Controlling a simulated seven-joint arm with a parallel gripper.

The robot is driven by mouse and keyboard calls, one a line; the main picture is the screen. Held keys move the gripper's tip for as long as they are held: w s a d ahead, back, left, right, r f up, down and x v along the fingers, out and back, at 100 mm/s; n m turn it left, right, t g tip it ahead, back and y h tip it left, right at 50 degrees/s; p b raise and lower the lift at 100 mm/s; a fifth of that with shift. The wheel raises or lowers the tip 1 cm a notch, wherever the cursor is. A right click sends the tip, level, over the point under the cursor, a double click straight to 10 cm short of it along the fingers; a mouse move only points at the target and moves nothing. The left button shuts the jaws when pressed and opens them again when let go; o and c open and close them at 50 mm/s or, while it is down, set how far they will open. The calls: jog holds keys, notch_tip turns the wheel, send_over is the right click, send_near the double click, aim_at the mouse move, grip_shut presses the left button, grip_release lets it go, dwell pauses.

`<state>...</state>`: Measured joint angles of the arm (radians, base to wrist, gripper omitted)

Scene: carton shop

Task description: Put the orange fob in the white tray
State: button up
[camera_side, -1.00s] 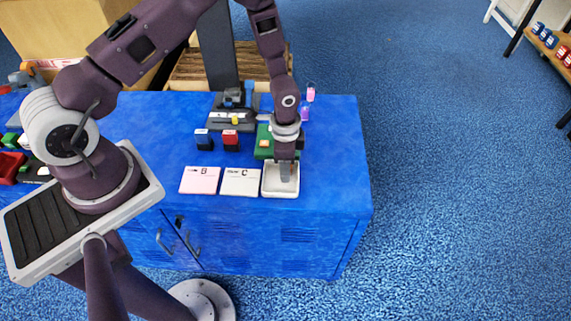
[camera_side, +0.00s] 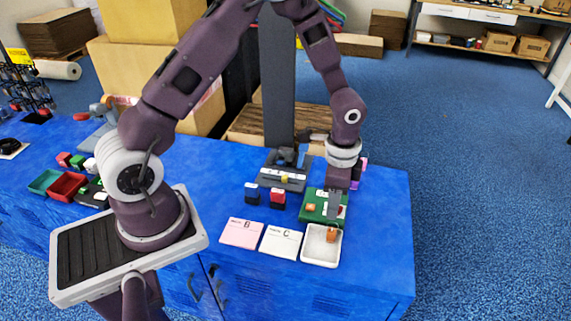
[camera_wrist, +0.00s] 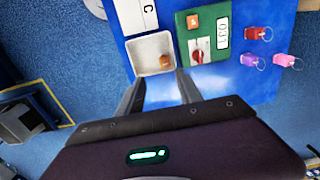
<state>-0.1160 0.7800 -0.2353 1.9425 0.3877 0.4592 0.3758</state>
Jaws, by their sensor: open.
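The white tray (camera_side: 306,256) stands near the front right edge of the blue bench. The orange fob (camera_side: 331,235) lies inside it, towards its back right. In the wrist view the tray (camera_wrist: 139,47) shows ahead of my fingers, with the fob (camera_wrist: 165,61) in its near right part. My gripper (camera_side: 350,212) is raised over the area of the green board, just behind the tray. In the wrist view my gripper (camera_wrist: 158,85) has its fingers apart, with nothing between them, and it is clear of the fob.
The green board (camera_wrist: 222,44) beside the tray bears an orange square and a red-and-white part. A red fob (camera_wrist: 256,33) and a pink fob (camera_wrist: 284,60) lie beyond it. Cards C (camera_side: 280,243) and B (camera_side: 241,233) lie left of the tray. A grey fixture (camera_side: 285,180) stands behind.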

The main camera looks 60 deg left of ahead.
jog(key=s+a+r+n+t+y, duration=0.15)
jog(key=s+r, duration=0.25)
jog(key=r, duration=0.6)
jog(key=s+a+r+n+t, duration=0.1)
jog(key=s+r+n+t, duration=0.15)
jog(key=r, duration=0.75)
jog(key=s+r+n, duration=0.2)
jog(key=s+r, duration=0.1)
jog(key=s, duration=0.4)
jog(key=s+d+r+n+t+h, duration=0.1)
jog(key=s+r+n, duration=0.2)
jog(key=s, duration=0.5)
jog(key=shift+t, duration=0.3)
